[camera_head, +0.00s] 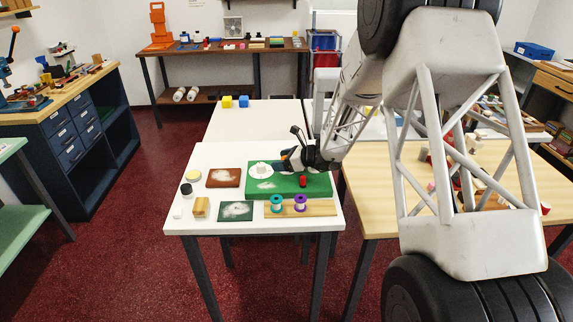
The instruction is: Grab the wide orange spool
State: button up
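My gripper (289,157) is over the back of the green mat (323,190) on the white table, at the end of my arm reaching in from the right. A small orange patch (285,156) shows at its fingertips; it is too small to tell whether this is the wide orange spool. No other orange spool stands out on the table. Whether the fingers are open or shut is not clear. A teal spool (276,203) and a purple spool (300,202) stand upright on a wooden board (325,208) in front. A small red object (303,181) is on the mat.
A brown swatch (222,178), a dark green swatch (236,212), a wooden block (201,207) and small round containers (193,175) occupy the white table's left. Blue and yellow cubes (243,101) sit farther back. The table's middle back is clear. A wooden table adjoins right.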

aim_at(282, 158)
jog(key=c, duration=0.9)
jog(key=shift+r, duration=0.1)
jog(key=shift+r, duration=0.7)
notch_tip(282, 158, up, 2)
jog(key=shift+r, duration=0.1)
jog(key=s+d, duration=0.1)
jog(key=s, duration=0.4)
jog(key=s+d, duration=0.1)
jog(key=s, duration=0.4)
jog(key=s+d+r, duration=0.1)
jog(key=s, duration=0.4)
jog(key=shift+s+r, duration=0.1)
jog(key=shift+s, duration=0.3)
